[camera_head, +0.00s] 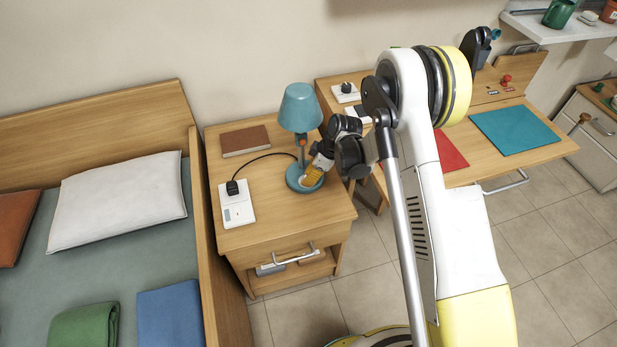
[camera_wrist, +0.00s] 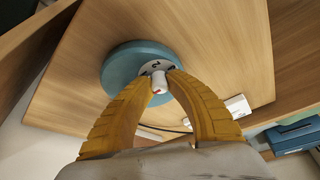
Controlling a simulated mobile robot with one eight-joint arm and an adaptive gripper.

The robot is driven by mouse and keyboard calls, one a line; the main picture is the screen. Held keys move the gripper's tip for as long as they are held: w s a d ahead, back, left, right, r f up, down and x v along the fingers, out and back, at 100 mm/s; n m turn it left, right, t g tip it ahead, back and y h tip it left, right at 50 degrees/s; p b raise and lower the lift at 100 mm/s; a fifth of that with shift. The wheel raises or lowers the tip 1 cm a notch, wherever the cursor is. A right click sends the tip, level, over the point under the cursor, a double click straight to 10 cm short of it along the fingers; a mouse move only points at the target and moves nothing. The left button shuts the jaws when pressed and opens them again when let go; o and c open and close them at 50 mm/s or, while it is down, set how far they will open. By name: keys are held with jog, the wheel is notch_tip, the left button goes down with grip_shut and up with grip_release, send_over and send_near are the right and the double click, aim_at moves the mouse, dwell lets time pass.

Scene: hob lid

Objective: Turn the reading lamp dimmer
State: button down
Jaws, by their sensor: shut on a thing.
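The reading lamp (camera_head: 300,108) has a teal shade and a round teal base. It stands on the wooden bedside table. In the wrist view its base (camera_wrist: 122,66) carries a white dial with dark marks and a pale dimmer knob (camera_wrist: 158,82) with a red mark. My gripper (camera_head: 311,178) is at the front of the lamp base in the head view. In the wrist view its two yellow fingers (camera_wrist: 163,85) are shut on the dimmer knob, one on each side. The fingers hide part of the knob's sides.
The bedside table (camera_head: 276,222) also holds a brown book (camera_head: 245,140) and a white socket block (camera_head: 236,204) with a black plug and cord. A bed with a white pillow (camera_head: 120,199) is at left. A desk (camera_head: 508,172) stands at right behind my arm.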

jog(key=m+t+b, duration=0.1)
jog(key=m, duration=0.2)
jog(key=shift+s+m, duration=0.1)
jog(key=shift+m, duration=0.3)
jog(key=m, duration=0.2)
jog(key=m+t+h+b, duration=0.1)
jog(key=shift+a+m+t+h, duration=0.1)
jog(key=shift+m+t+h, duration=0.2)
jog(key=shift+m, duration=0.1)
jog(key=m+h, duration=0.1)
jog(key=m, duration=0.3)
jog(key=shift+a+t, duration=0.1)
jog(key=shift+t, duration=0.3)
jog(key=m+h, duration=0.1)
jog(key=m, duration=0.3)
jog(key=shift+h, duration=0.4)
jog(key=m+h, duration=0.1)
jog(key=m, duration=0.2)
jog(key=m+h, duration=0.1)
jog(key=m, duration=0.3)
jog(key=shift+a+g+h, duration=0.1)
jog(key=shift+g+h, duration=0.3)
jog(key=m+g, duration=0.1)
jog(key=m, duration=0.3)
jog(key=shift+h, duration=0.4)
jog(key=shift+m+g+h, duration=0.3)
jog(key=shift+m+g, duration=0.4)
jog(key=shift+m, duration=1.2)
